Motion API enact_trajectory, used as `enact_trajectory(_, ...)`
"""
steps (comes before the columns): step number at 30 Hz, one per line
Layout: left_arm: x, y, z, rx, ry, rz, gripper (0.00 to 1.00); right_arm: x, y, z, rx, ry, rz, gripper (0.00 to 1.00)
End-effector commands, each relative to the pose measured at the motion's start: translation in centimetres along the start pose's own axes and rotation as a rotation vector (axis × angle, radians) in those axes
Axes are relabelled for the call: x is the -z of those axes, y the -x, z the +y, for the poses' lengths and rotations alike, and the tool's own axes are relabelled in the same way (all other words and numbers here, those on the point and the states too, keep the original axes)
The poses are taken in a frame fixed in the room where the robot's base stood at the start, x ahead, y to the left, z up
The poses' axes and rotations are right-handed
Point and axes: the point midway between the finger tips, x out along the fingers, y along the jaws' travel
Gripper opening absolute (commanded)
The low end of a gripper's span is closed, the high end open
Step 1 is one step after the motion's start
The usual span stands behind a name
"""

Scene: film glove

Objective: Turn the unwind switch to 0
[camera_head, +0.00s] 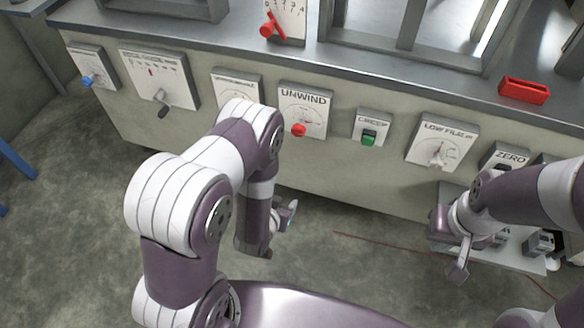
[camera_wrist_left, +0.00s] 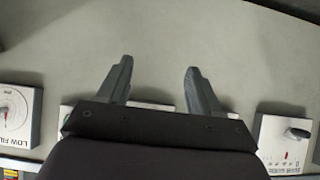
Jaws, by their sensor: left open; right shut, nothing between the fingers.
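The unwind switch (camera_head: 299,130) is a red knob low on a white panel (camera_head: 313,98) marked UNWIND, with a dial printed on it. The panel is on the front of the grey bench, and the dial reading is too small to tell. My left gripper (camera_head: 281,232) is below the panel, apart from the knob, with my left arm passing just left of the panel. In the left wrist view, its two fingers (camera_wrist_left: 158,85) are spread and empty. White panel edges behind them are mostly hidden by the gripper body. My right gripper (camera_head: 459,270) is shut and empty at lower right.
Left of UNWIND are panels with a blue knob (camera_head: 88,80) and a grey lever (camera_head: 163,100), plus one partly covered by my arm. To the right are a green switch (camera_head: 369,138), the LOW FILM dial (camera_head: 440,143) and ZERO. A red block (camera_head: 524,91) sits on the bench top.

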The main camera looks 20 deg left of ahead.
Motion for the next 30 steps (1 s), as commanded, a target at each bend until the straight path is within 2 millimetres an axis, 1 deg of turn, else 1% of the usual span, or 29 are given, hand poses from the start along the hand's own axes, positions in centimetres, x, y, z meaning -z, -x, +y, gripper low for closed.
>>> enact_trajectory(1,1.4,-0.1,0.0,0.001,0.001,0.14,0.65,0.1,-0.2,0.0,0.0,0.0,0.003,0.0)
enact_trajectory(2,3.3,0.5,-0.1,0.002,0.002,0.235,0.65,0.1,0.4,0.0,0.0,0.0,0.003,0.0)
enact_trajectory(3,5.7,1.1,-0.1,0.002,0.004,0.355,0.65,0.2,0.6,0.0,0.0,0.0,0.004,0.0)
enact_trajectory(6,9.9,2.6,-0.1,0.003,0.007,0.573,0.65,0.2,0.6,0.0,0.0,0.0,0.004,0.0)
enact_trajectory(9,11.4,3.5,-0.1,0.002,0.008,0.658,0.65,0.2,0.5,0.0,0.0,0.0,0.004,0.0)
enact_trajectory(11,11.9,3.1,-0.1,0.002,0.009,0.674,0.65,0.1,0.2,0.0,0.0,0.0,0.004,0.0)
enact_trajectory(14,13.1,1.5,-0.1,0.003,0.01,0.677,0.65,0.0,-0.5,0.0,0.0,0.0,0.003,0.0)
enact_trajectory(18,15.2,-1.5,-0.2,0.003,0.009,0.676,0.65,-0.1,-1.9,0.0,0.0,0.0,0.003,0.0)
enact_trajectory(21,16.7,-3.5,-0.1,0.002,0.008,0.674,0.65,-0.2,-2.7,0.0,0.0,0.0,0.003,0.0)
enact_trajectory(25,18.3,-5.2,-0.1,0.002,0.008,0.673,0.65,-0.3,-3.4,0.0,0.0,0.0,0.003,0.0)
enact_trajectory(30,19.3,-6.1,-0.1,0.002,0.007,0.669,0.65,-0.3,-3.6,0.0,0.0,0.0,0.003,0.0)
